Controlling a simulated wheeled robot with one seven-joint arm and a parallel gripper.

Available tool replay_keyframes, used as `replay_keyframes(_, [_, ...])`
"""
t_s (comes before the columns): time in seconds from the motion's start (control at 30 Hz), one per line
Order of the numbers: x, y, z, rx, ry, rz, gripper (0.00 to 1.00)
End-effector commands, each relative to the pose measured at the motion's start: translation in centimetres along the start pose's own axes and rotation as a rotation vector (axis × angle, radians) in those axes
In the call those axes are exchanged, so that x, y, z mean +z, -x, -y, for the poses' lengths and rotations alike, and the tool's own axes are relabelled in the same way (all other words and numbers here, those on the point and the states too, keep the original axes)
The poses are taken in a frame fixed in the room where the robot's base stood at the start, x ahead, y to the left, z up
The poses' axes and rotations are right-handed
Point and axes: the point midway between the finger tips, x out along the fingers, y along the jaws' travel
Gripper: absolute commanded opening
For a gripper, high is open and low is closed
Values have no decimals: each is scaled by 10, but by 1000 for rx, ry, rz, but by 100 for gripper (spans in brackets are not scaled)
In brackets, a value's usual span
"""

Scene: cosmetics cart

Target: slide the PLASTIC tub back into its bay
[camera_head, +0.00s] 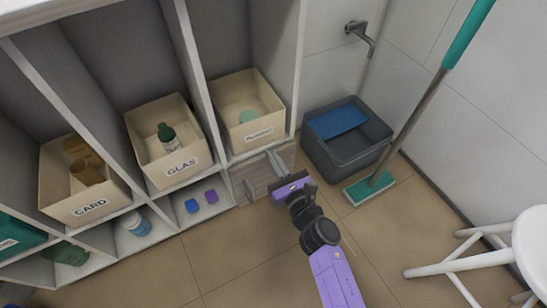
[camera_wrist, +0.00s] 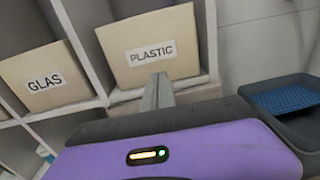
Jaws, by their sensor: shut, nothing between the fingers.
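The PLASTIC tub (camera_head: 233,132) is a cream box with a label on its front. It sits in the right-hand upper bay of the shelf unit (camera_head: 210,118), with a pale green item inside. Its front is close to the shelf's front edge; I cannot tell exactly how far it stands out. The tub also shows in the wrist view (camera_wrist: 150,75). My gripper (camera_head: 274,160) is shut and empty, its fingers pointing at the lower front of the tub. In the wrist view the gripper fingers (camera_wrist: 158,90) overlap the tub's lower edge; contact is unclear.
The GLAS tub (camera_head: 182,177) and CARD tub (camera_head: 85,208) stand in the bays to the left. A dark grey bin (camera_head: 345,157) with a blue item is right of the shelf. A mop (camera_head: 370,188) and a white stool (camera_head: 530,245) stand further right. Floor in front is clear.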

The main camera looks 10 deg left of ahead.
Motion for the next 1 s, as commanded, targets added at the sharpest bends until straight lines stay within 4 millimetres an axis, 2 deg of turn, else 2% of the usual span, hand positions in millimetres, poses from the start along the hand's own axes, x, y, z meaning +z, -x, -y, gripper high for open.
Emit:
replay_keyframes(0.6, [1, 87, 0, -2, -1, -2, 0])
replay_keyframes(0.77, [0, 98, 0, 0, 0, -1, 0])
replay_keyframes(1.0, [0, 99, 0, 0, 1, 0, 0])
